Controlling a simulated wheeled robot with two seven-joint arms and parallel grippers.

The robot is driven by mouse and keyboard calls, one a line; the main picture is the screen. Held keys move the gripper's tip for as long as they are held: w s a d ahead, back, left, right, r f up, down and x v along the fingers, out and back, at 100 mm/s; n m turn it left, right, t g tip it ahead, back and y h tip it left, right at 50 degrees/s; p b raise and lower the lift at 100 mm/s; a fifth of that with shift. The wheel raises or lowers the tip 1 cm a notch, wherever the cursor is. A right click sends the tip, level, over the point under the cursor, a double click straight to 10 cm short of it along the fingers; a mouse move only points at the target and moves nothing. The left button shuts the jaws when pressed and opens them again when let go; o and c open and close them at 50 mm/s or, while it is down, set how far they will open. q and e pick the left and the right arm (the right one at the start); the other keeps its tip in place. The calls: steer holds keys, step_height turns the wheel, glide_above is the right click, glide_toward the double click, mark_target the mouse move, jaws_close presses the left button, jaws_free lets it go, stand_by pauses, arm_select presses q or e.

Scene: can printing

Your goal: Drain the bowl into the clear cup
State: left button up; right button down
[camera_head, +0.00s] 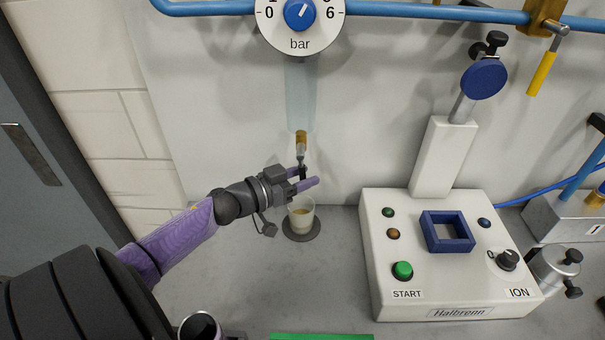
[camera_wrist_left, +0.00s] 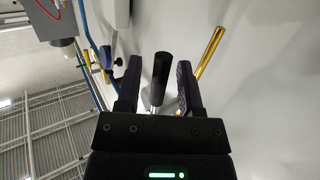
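The clear bowl (camera_head: 300,95) hangs below the round gauge, a pale bluish cylinder against the wall. A brass drain fitting (camera_head: 301,138) is under it, with a small valve and a black handle (camera_head: 303,173). The clear cup (camera_head: 301,217) stands upright below on a dark round mat (camera_head: 301,236) and seems to hold a little brownish liquid. My left gripper (camera_head: 309,176) is at the handle, above the cup. In the left wrist view the black handle (camera_wrist_left: 160,78) lies between the open fingers (camera_wrist_left: 158,85), with gaps on both sides. My right gripper is out of view.
The gauge (camera_head: 300,14) and a blue pipe (camera_head: 410,10) run along the top. A white machine (camera_head: 455,294) with buttons and a blue square frame stands to the right. A green edge (camera_head: 322,337) shows at the bottom. The grey bench between the cup and machine is clear.

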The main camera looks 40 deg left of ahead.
arm_select(q)
steer(key=p+v, duration=0.1)
steer(key=v, duration=0.9)
steer(key=shift+p, duration=0.3)
